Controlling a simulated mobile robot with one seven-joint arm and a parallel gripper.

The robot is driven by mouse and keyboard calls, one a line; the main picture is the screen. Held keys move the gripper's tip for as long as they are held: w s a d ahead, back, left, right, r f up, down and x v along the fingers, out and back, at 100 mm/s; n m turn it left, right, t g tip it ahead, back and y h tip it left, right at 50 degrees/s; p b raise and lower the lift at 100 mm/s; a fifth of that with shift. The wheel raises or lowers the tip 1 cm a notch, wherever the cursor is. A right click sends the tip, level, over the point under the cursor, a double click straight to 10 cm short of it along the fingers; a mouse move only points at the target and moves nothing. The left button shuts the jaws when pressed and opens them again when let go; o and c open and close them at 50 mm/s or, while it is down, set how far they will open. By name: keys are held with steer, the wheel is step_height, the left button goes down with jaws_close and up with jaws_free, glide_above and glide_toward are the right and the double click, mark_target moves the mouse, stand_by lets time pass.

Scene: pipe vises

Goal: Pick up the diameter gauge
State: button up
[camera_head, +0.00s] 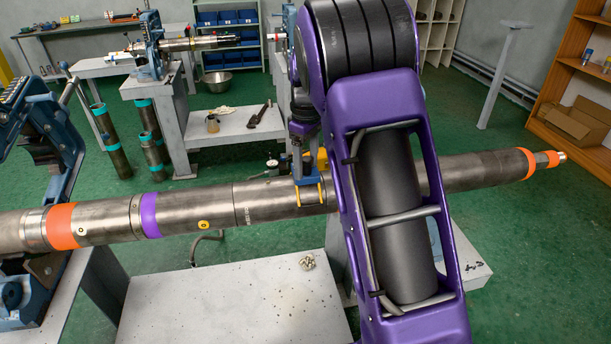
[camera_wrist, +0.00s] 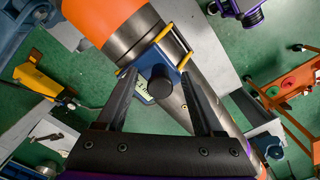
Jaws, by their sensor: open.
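The diameter gauge looks to be the blue block with yellow prongs (camera_head: 309,184), sitting across the long steel pipe (camera_head: 268,203) near its middle. In the wrist view the gauge (camera_wrist: 152,59) shows its blue body, yellow rods and a round black knob facing me. My gripper (camera_head: 303,165) is just above the gauge in the head view. In the wrist view my gripper (camera_wrist: 160,82) is open, with one finger on each side of the black knob and visible gaps to it. Whether the fingers touch the gauge is not clear. My arm hides part of the pipe.
A blue vise (camera_head: 50,140) stands at the left end of the pipe. A grey table (camera_head: 230,305) with small metal bits (camera_head: 307,262) lies below. A second bench (camera_head: 225,127) and vise are behind. A yellow device (camera_wrist: 36,80) shows at left in the wrist view.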

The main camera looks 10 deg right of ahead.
jaws_close()
stand_by(1.3)
